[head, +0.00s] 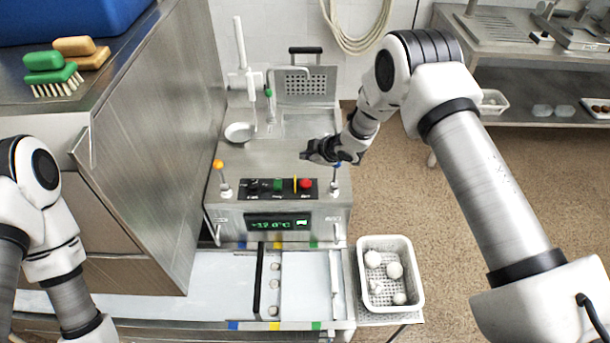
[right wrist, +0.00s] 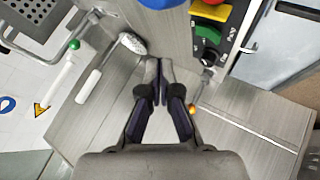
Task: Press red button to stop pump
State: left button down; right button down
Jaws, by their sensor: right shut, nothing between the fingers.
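The red button (head: 306,183) sits at the right end of a black control panel (head: 264,195) on the front of a steel machine. A green button (head: 277,185) is left of it, with a thin yellow upright piece between them. My right gripper (head: 309,152) is shut and empty, above and behind the panel, apart from the red button. In the right wrist view the shut fingertips (right wrist: 158,68) are over the steel top. There the red button (right wrist: 214,2) is cut by the top edge, with the green button (right wrist: 207,33) below it. My left arm shows at the left, but its gripper does not.
An orange-knobbed lever (head: 218,164) and a blue-knobbed lever (head: 337,165) flank the panel. A lit green display (head: 277,222) is below it. A white perforated basket (head: 412,285) with several white balls stands at the right front. A tall steel cabinet (head: 165,140) stands left.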

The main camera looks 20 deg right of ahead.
aim_at(307, 184)
notch_tip(307, 184, down, 8)
jog(key=b, duration=0.6)
jog(key=shift+a+r, duration=0.1)
jog(key=shift+s+f, duration=0.1)
jog(key=shift+f, duration=0.3)
dwell(1.0)
jog(key=shift+f+b, duration=0.4)
jog(key=shift+b, duration=0.2)
jog(key=shift+f+b, duration=0.55)
dwell(0.4)
jog(key=shift+r, duration=0.15)
jog(key=shift+r+p, duration=0.6)
jog(key=shift+r, duration=0.25)
